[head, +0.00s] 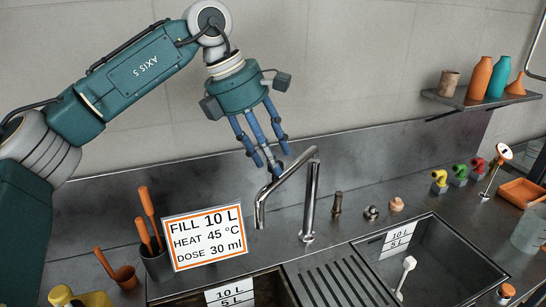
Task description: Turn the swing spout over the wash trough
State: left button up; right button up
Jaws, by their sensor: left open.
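The chrome swing spout (287,183) rises from the steel counter between two sunken basins, bends at the top and slopes down to the left. Its downturned end hangs near the right edge of the sign. My left gripper (267,164) has blue fingers pointing down, apart and empty. The fingers are just left of the spout's bend and above its sloping arm; I cannot tell whether they touch it. The left basin (270,284) and the right basin (447,258) both carry 10 L and 5 L marks; I cannot tell which is the wash trough. My right gripper is not in view.
A sign (204,238) reading fill 10 L stands behind the left basin, beside a holder (155,264) with orange-handled tools. A ribbed drainer (340,284) lies between the basins. Small fittings (371,213) stand behind the right basin. A shelf (480,98) holds bottles.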

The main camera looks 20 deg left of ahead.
pick_arm(q)
jog(key=v, duration=1.1)
jog(key=shift+d, duration=0.2)
